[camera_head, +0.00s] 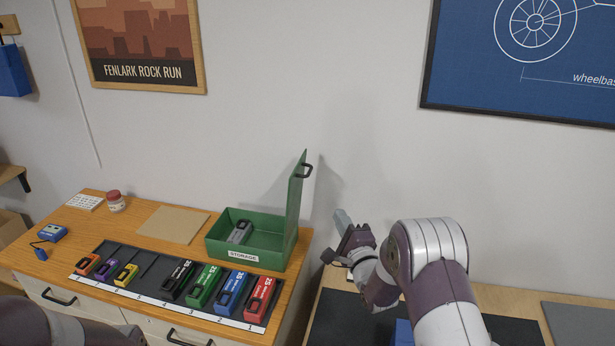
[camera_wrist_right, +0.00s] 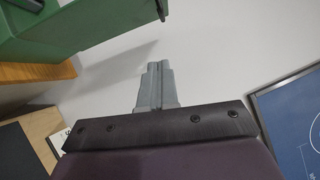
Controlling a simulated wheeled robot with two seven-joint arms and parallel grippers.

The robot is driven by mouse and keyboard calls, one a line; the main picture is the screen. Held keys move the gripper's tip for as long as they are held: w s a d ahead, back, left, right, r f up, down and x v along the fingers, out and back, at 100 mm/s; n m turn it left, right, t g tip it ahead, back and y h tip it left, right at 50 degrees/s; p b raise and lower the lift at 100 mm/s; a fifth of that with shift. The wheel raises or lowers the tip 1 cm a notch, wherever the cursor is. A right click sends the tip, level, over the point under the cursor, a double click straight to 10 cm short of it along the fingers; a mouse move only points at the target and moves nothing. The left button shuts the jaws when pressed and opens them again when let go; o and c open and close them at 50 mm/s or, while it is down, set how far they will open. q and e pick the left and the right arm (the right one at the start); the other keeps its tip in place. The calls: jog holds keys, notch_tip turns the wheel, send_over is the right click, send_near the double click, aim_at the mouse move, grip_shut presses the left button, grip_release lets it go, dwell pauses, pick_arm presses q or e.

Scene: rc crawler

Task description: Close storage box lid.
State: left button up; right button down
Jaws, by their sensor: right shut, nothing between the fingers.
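The green storage box (camera_head: 222,246) stands on the wooden cabinet top, with a "STORAGE" label on its front. Its lid (camera_head: 294,208) is open and stands nearly upright on the box's right side, with a black handle (camera_head: 307,170) near the top. A grey item lies inside the box. My right gripper (camera_head: 341,217) is shut and empty, to the right of the lid and apart from it. In the right wrist view the shut fingers (camera_wrist_right: 155,75) point at the wall, and the green lid (camera_wrist_right: 95,20) shows at upper left. My left gripper is not in view.
A black tray (camera_head: 150,290) with several coloured battery packs lies in front of the box. A tan board (camera_head: 172,224), a red-lidded jar (camera_head: 115,201) and a blue device (camera_head: 52,232) are to the left. The wall stands close behind. A gap separates the cabinet from the right table.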

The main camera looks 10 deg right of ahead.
notch_tip(320, 180, up, 2)
jog(key=p, duration=0.4)
send_near(310, 172)
jog(key=w+d+f, duration=0.1)
jog(key=w+d, duration=0.2)
jog(key=a, duration=0.1)
jog(key=w+a+r+p, duration=0.1)
jog(key=a+p, duration=0.1)
jog(key=shift+w+a+r, duration=0.25)
jog(key=shift+a+r, duration=0.05)
jog(key=shift+a, duration=0.05)
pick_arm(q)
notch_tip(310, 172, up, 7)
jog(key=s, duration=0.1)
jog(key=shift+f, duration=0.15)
pick_arm(e)
jog(key=shift+w+f, duration=0.2)
jog(key=shift+w, duration=0.1)
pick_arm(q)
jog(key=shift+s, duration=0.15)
pick_arm(e)
jog(key=shift+s+a+r, duration=0.1)
jog(key=shift+a, duration=0.05)
